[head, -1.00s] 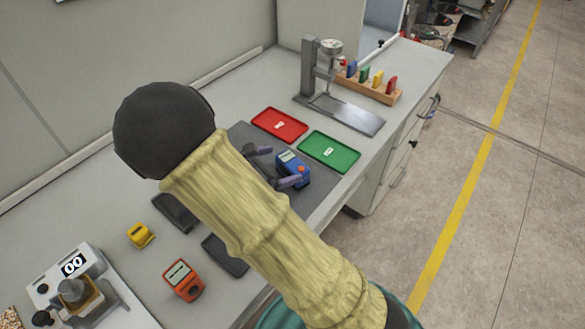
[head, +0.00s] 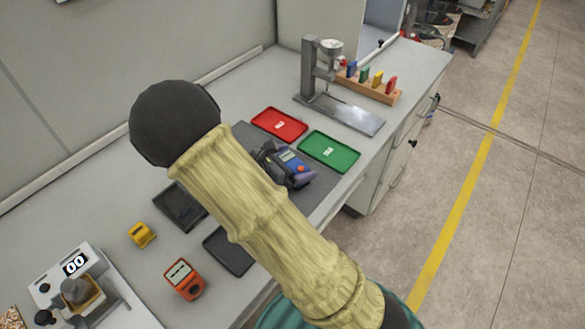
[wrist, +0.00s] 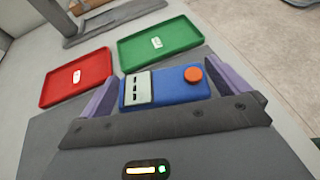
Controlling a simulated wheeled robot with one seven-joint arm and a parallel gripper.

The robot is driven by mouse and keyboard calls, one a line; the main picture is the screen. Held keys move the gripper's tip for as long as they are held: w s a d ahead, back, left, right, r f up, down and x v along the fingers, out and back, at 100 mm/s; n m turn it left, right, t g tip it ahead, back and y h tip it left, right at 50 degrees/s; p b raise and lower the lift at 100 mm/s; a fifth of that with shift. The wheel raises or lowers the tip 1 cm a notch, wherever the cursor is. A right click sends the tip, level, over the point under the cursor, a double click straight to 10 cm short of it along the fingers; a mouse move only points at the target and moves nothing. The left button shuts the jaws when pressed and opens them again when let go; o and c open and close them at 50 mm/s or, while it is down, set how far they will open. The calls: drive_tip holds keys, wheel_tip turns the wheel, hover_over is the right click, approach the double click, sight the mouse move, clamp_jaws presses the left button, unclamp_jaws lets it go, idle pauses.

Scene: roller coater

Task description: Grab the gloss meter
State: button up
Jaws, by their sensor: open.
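A blue handheld meter (head: 288,160) with a pale display and an orange-red button lies on the dark grey mat; I take it for the gloss meter, though no name on it can be read. It also shows in the wrist view (wrist: 172,91). My gripper (wrist: 164,84) is open, with one purple finger on each side of the blue meter. A gap shows at the right finger; whether the left finger touches cannot be told. In the head view my gripper (head: 284,166) is partly hidden by my arm.
A red tray (head: 279,125) and a green tray (head: 329,152) lie just beyond the meter. A metal stand (head: 340,112) is farther back. An orange meter (head: 184,280), a yellow gauge (head: 141,235) and dark trays (head: 181,206) are nearer. The bench's edge is right of the mat.

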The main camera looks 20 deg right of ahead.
sight(293, 161)
drive_tip(key=c, duration=0.9)
wheel_tip(293, 161, up, 18)
drive_tip(key=shift+r+p, duration=0.1)
drive_tip(key=shift+p, duration=0.5)
